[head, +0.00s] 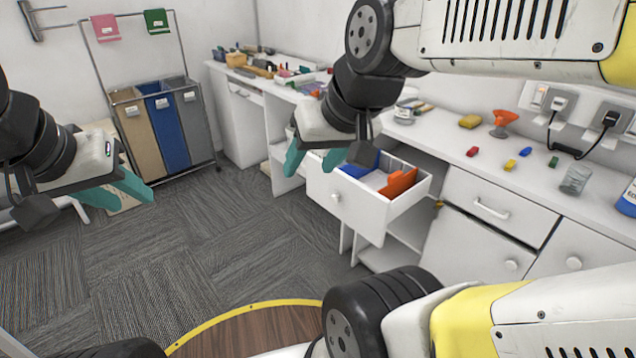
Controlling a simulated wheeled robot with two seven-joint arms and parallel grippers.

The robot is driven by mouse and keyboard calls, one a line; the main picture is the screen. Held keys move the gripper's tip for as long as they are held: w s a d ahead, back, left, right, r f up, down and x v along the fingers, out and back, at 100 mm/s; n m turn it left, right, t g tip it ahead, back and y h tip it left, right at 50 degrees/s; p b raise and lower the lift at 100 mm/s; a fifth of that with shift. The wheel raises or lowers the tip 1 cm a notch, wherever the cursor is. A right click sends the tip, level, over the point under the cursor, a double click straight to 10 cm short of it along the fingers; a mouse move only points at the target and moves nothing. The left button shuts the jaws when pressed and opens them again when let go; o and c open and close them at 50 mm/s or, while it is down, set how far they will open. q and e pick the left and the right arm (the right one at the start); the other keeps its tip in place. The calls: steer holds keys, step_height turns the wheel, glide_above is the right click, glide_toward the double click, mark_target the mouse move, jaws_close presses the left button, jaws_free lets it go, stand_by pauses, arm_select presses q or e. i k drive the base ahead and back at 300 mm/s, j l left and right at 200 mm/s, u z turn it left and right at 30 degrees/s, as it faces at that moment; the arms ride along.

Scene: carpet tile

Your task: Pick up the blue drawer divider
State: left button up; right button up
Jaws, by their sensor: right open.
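The blue drawer divider (353,171) stands in the open white drawer (345,203), towards its back left. An orange divider (402,184) stands in the same drawer to its right. My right gripper (313,161) is open and empty, above the drawer's left edge and left of the blue divider. The gripper and its wrist partly cover the blue divider and the drawer's left side. My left gripper (136,203) is open and empty at the left, over the carpet and far from the drawer.
The white counter (455,135) holds a yellow sponge (470,121), an orange spray top (504,122), small coloured blocks and a glass (575,180). Laundry bins (168,131) stand at the back left. The carpet (215,230) before the drawer is clear.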

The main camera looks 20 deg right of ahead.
mark_target(356, 172)
steer(key=z, duration=1)
